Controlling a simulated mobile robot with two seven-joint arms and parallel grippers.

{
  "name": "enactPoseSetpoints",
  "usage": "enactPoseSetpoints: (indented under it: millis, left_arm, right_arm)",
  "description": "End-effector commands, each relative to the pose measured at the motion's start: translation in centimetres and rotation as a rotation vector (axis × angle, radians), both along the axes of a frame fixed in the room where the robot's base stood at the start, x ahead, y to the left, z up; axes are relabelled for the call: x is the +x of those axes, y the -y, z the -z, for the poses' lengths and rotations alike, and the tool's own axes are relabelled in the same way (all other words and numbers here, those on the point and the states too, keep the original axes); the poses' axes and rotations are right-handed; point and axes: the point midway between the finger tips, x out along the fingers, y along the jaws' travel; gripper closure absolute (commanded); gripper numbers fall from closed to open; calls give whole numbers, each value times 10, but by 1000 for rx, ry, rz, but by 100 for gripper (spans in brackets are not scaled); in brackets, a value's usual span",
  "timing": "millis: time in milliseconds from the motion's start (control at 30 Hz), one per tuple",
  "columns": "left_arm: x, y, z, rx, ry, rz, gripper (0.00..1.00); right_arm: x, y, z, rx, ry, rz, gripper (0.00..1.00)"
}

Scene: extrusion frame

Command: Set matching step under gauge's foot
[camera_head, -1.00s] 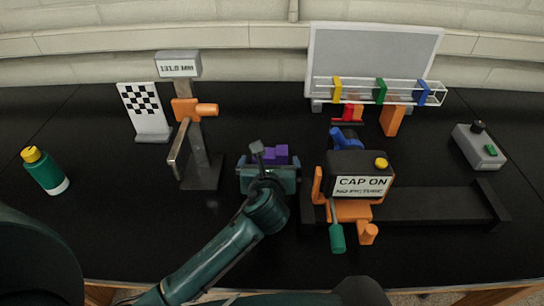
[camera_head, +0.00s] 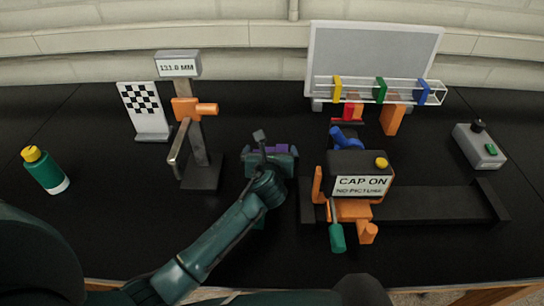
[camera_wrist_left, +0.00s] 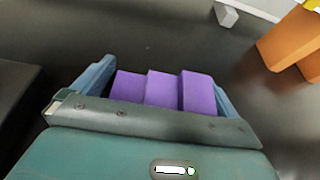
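The gauge is a grey post (camera_head: 200,150) with a display (camera_head: 178,65), an orange carriage (camera_head: 188,108) and a grey arm (camera_head: 179,142) hanging from it. It stands left of my left gripper (camera_head: 271,158). A purple stepped block, with three steps, shows only in part in the head view (camera_head: 268,149). In the left wrist view the purple block (camera_wrist_left: 163,92) sits between the two blue fingers of my left gripper (camera_wrist_left: 158,90). The fingers are apart, with a dark gap at the left finger; contact at the right finger is unclear. My right gripper is not in view.
A checkered board (camera_head: 148,118), green bottle (camera_head: 50,176), clear rack (camera_head: 408,91) and grey switch box (camera_head: 478,151) stand around.

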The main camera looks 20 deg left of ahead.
Motion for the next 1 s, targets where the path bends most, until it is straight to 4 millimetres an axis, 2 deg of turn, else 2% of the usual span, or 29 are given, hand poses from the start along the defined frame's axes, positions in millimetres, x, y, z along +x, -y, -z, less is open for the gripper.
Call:
enactPoseSetpoints:
  millis: [67, 533, 767, 867, 1000]
  left_arm:
    - [0, 0, 0, 0, 0, 0, 8]
    - [0, 0, 0, 1, 1, 0, 47]
    - [0, 0, -4, 1, 2, 0, 47]
    - [1, 0, -17, 0, 6, -1, 47]
    - [1, 0, -46, 1, 8, 1, 47]
  right_arm:
    - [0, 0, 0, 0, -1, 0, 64]
    - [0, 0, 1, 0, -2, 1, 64]
    - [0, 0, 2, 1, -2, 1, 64]
    - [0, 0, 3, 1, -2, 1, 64]
    - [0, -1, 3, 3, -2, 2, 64]
